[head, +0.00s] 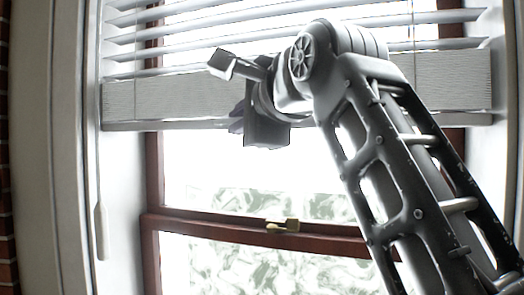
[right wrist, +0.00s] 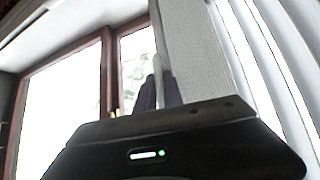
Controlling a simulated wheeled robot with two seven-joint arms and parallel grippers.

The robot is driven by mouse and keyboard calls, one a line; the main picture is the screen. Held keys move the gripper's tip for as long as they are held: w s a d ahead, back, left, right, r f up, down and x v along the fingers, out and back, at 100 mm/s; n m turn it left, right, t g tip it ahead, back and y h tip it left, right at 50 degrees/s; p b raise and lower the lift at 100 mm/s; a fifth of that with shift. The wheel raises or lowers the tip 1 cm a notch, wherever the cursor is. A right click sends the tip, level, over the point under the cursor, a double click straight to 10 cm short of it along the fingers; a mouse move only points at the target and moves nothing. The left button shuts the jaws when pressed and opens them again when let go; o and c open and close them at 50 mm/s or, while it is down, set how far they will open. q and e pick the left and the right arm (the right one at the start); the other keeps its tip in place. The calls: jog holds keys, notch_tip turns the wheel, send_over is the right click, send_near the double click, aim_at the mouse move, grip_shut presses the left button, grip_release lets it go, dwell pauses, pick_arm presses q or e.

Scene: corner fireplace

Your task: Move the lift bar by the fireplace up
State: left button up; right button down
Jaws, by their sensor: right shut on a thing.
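The lift bar (head: 160,125) is the pale strip along the bottom of the raised white blind, across the upper window. My right gripper (head: 240,122) is at the bar's underside, left of the middle of the window, with my arm reaching up from the lower right. It is shut on the bar; its fingertips are mostly hidden behind my wrist in the head view. In the right wrist view the dark purple fingers (right wrist: 158,92) stand on either side of the bar's pale edge (right wrist: 158,50). My left gripper is in neither view.
Gathered grey-white slats (head: 170,98) sit just above the bar, with open slats (head: 190,38) higher up. A wand (head: 101,230) hangs at the left. The red-brown window frame (head: 180,224) has a brass latch (head: 290,225). White casing borders both sides.

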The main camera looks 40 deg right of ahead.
jog(key=shift+w+a+r, duration=0.1)
jog(key=shift+a+r, duration=0.05)
jog(key=shift+r, duration=1.2)
jog(key=shift+r, duration=0.1)
jog(key=c, duration=1.5)
grip_release()
jog(key=f+v, duration=0.1)
jog(key=v, duration=0.7)
jog(key=shift+r, duration=0.35)
